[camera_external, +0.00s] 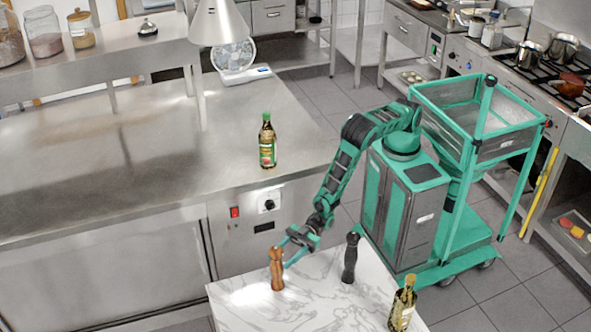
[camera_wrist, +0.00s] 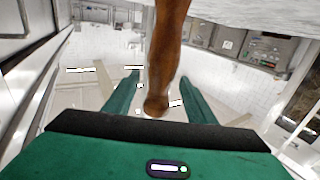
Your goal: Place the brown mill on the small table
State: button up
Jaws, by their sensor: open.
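The brown mill (camera_external: 277,270) stands upright on the white marble small table (camera_external: 240,310), near its left back part. My gripper (camera_external: 284,254) is open at the mill's upper part, reaching in from the back right. In the wrist view, the brown mill (camera_wrist: 166,50) shows between the two green fingers of my gripper (camera_wrist: 159,77), with visible gaps on both sides. The fingers appear not to press on it. The picture there is inverted, with the marble tabletop (camera_wrist: 260,14) at the top.
A black mill (camera_external: 350,258) stands on the small table to the right. A bottle (camera_external: 403,304) stands at its right front. A green-labelled bottle (camera_external: 267,142) is on the steel counter (camera_external: 110,180), which lies behind and left of the table.

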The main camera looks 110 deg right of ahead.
jog(key=v, duration=0.5)
dwell(0.4)
